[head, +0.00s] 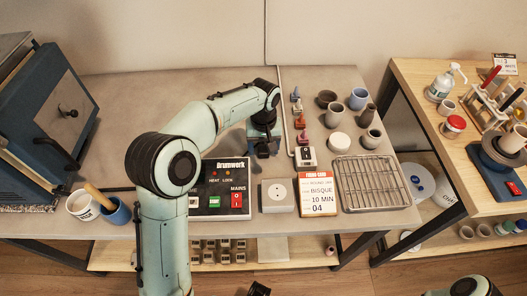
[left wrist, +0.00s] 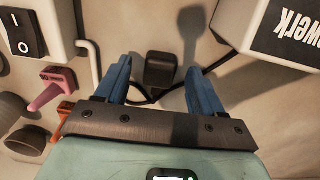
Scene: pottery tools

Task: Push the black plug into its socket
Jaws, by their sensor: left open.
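The black plug (left wrist: 160,70) lies on the worktop with its dark cable, between the two blue fingers of my left gripper (left wrist: 158,85) in the left wrist view. The fingers are open, with a gap on each side of the plug. In the head view my left gripper (head: 263,143) points down over the bench, and the plug (head: 263,152) shows only as a dark bit beneath it. The pale socket box (head: 277,195) with a round two-hole outlet sits nearer the front edge, apart from the plug. My right arm (head: 470,288) shows only at the bottom edge; its jaw state is unclear.
A switch box (head: 305,156), wire rack (head: 368,184) and several pots (head: 326,98) are farther right. A blue kiln (head: 60,110) stands left.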

